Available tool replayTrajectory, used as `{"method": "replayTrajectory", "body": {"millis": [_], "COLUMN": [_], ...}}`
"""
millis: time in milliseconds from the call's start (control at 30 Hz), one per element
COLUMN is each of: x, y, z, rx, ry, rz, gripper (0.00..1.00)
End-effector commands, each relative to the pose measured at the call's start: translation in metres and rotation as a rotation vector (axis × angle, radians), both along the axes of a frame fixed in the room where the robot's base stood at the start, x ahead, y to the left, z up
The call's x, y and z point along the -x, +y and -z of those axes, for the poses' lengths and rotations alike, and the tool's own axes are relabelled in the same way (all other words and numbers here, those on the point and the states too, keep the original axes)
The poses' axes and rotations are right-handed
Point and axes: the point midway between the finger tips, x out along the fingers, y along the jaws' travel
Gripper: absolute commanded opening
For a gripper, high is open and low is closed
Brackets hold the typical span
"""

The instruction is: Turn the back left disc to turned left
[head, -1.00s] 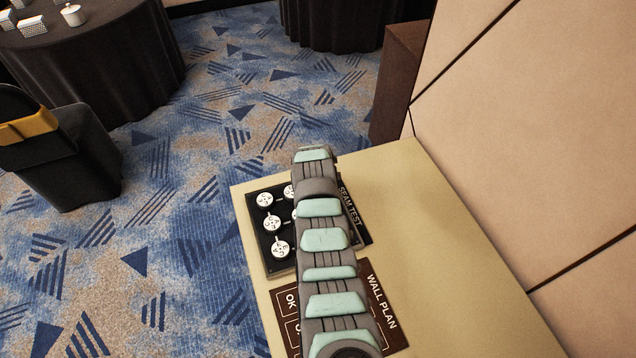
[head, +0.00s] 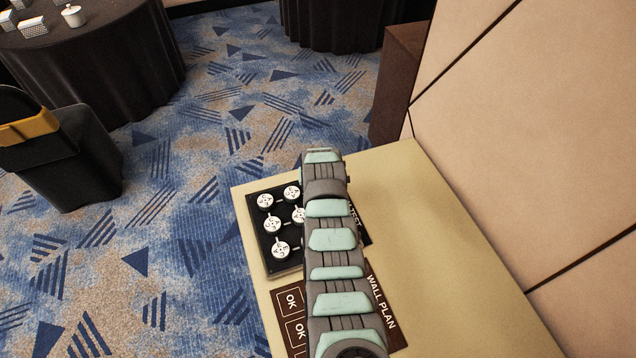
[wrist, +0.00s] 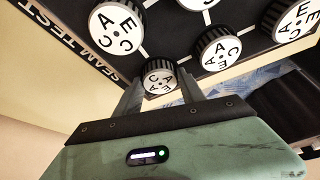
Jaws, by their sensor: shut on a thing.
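The dark SEAM TEST panel (head: 262,236) lies on the cream tabletop and carries white lettered discs with dark ribbed rims. In the wrist view, my gripper (wrist: 159,86) has its fingers on either side of a disc (wrist: 160,76) and is shut on it. In the head view, my arm hides this disc and my fingers.
Neighbouring discs stand close: one towards the label side (wrist: 115,28), another to the right (wrist: 218,47). A brown WALL PLAN plate (head: 377,300) lies nearer on the tabletop (head: 440,270). A beige wall (head: 540,130) rises to the right; the tabletop beside it is clear.

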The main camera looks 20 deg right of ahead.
Motion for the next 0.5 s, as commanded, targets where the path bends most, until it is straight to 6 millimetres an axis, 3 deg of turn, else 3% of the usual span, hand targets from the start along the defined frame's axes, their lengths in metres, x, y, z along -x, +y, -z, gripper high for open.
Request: {"method": "replayTrajectory", "body": {"millis": [500], "x": [-0.0007], "y": [-0.0043], "z": [0.0062], "rx": [0.000], "ry": [-0.002], "rz": [-0.478], "gripper": [0.06]}}
